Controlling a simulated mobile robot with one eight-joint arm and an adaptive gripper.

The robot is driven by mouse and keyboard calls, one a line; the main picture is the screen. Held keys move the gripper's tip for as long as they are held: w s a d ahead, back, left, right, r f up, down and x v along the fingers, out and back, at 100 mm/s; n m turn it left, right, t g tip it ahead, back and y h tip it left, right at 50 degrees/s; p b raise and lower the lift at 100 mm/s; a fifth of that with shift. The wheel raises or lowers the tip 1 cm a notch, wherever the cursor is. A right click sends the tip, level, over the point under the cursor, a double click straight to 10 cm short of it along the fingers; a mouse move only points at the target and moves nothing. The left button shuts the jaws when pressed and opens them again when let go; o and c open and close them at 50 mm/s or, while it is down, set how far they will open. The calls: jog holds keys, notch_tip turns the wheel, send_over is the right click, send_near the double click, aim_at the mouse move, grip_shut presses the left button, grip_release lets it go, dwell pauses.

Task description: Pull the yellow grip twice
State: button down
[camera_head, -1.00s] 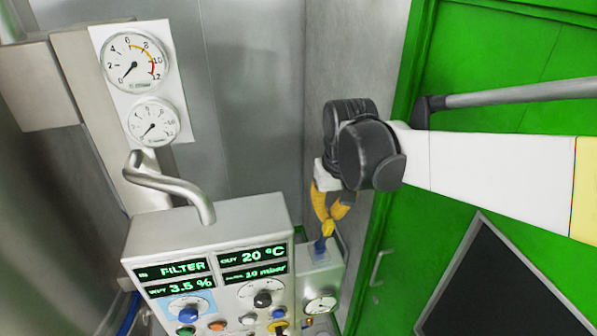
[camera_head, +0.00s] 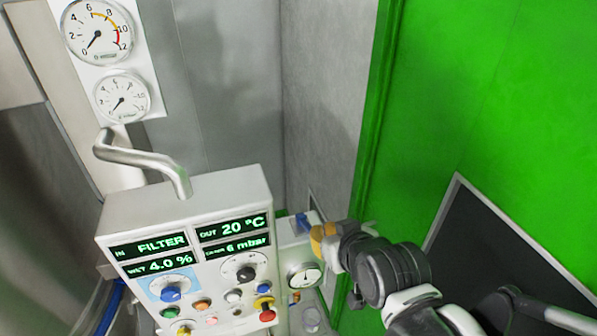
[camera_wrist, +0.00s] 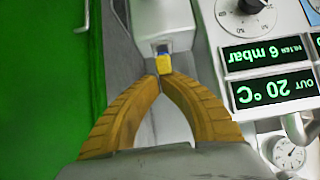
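The yellow grip (camera_wrist: 163,66) is a small bright yellow piece below a blue part (camera_wrist: 163,48) on a light grey box, in the wrist view. My gripper (camera_wrist: 160,76) has curved orange-yellow fingers that meet at the grip's lower end and appear shut on it. In the head view my gripper (camera_head: 318,240) is beside the box (camera_head: 289,232), right of the control panel. The blue part (camera_head: 303,222) shows there just left of the fingers, which hide the yellow grip.
The control panel (camera_head: 185,215) has green displays and several knobs; it reads 4.0 % and 6 mbar. A small gauge (camera_head: 304,276) sits beneath my gripper. A bent metal pipe (camera_head: 145,160) rises behind the panel. A green door (camera_head: 450,100) fills the right side.

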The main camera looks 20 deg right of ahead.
jog(key=shift+s+f+b, duration=0.4)
jog(key=shift+s+f, duration=0.1)
jog(key=shift+f, duration=0.35)
